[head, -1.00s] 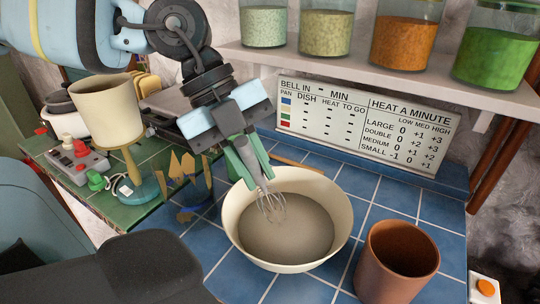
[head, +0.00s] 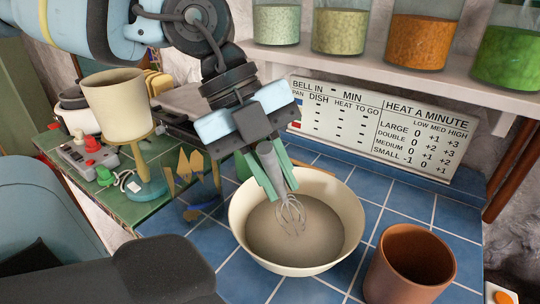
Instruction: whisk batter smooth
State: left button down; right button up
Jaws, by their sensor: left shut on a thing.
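A cream bowl (head: 352,206) stands on the blue tiled counter. Greyish-beige batter (head: 318,241) lies in it and looks even, with no clear lumps. My left gripper (head: 270,178) is above the bowl's far left part, its green fingers shut on the grey handle of a whisk. The wire head of the whisk (head: 291,214) points down and tilts a little right, low in the bowl over the batter. I cannot tell whether the wires touch the batter. My right gripper does not show.
A brown clay pot (head: 411,268) stands close to the bowl's right. A tan cup on a stand (head: 116,104) and a control box (head: 86,152) are on the green surface at left. Behind are a sign (head: 380,128) and a shelf (head: 375,67) with several jars. Blue tiles (head: 433,213) at right are clear.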

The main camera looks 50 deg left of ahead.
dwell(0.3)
